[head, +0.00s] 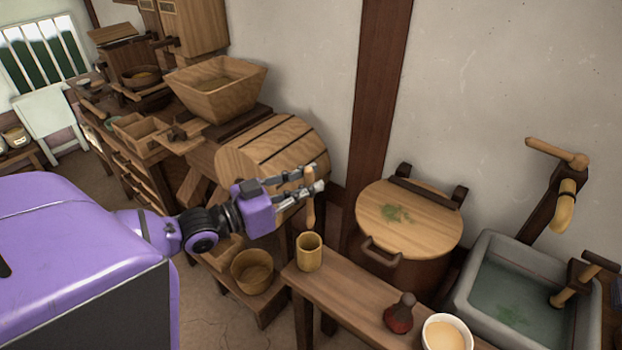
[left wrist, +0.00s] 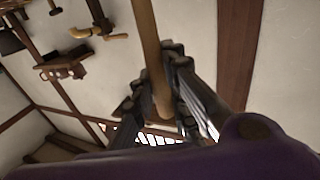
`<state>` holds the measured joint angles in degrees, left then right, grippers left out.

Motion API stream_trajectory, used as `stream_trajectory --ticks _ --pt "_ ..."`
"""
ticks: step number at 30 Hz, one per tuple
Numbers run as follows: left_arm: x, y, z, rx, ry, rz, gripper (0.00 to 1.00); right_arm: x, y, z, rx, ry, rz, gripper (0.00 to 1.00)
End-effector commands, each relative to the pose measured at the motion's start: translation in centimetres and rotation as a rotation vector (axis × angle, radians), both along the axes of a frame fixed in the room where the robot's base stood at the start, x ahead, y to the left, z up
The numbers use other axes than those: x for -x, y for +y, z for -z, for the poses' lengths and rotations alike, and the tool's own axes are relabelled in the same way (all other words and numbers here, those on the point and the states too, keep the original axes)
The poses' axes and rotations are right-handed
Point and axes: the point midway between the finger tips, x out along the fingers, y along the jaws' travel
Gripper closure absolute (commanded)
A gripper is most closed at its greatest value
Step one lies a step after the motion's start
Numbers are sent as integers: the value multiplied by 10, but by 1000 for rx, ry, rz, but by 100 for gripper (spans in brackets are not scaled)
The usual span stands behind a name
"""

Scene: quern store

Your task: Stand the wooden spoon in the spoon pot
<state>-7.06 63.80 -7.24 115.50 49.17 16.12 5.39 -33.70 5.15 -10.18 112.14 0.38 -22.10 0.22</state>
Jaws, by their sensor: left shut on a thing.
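My left gripper (head: 314,180) is shut on the wooden spoon (head: 310,211). The spoon hangs nearly upright, its lower end showing below the fingers. In the left wrist view the spoon (left wrist: 148,45) runs as a pale shaft between the dark fingers (left wrist: 163,95). The spoon pot (head: 309,253), a small tan wooden cup, stands upright at the left end of a narrow bench. In the head view the spoon's lower end appears just above the pot's rim; I cannot tell the exact depth. The pot's inside is mostly hidden. My right gripper is not in view.
The narrow bench (head: 350,289) also holds a dark red bottle (head: 399,317) and a cream bowl (head: 446,335). A round lidded tub (head: 408,222) stands behind it, a stone sink (head: 477,291) at the right. A wooden bucket (head: 252,272) sits lower left of the pot.

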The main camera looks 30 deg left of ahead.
Motion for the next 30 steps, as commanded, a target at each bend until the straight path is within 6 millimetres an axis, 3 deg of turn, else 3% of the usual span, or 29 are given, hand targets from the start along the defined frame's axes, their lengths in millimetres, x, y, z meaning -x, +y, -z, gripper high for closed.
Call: stream_trajectory --ticks 8,21,30 --pt "-11 8 -4 -6 36 19 100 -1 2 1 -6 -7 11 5" --pt "-10 8 31 -6 37 18 100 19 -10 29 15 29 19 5" --pt "-10 7 54 -5 35 19 100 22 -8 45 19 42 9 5"
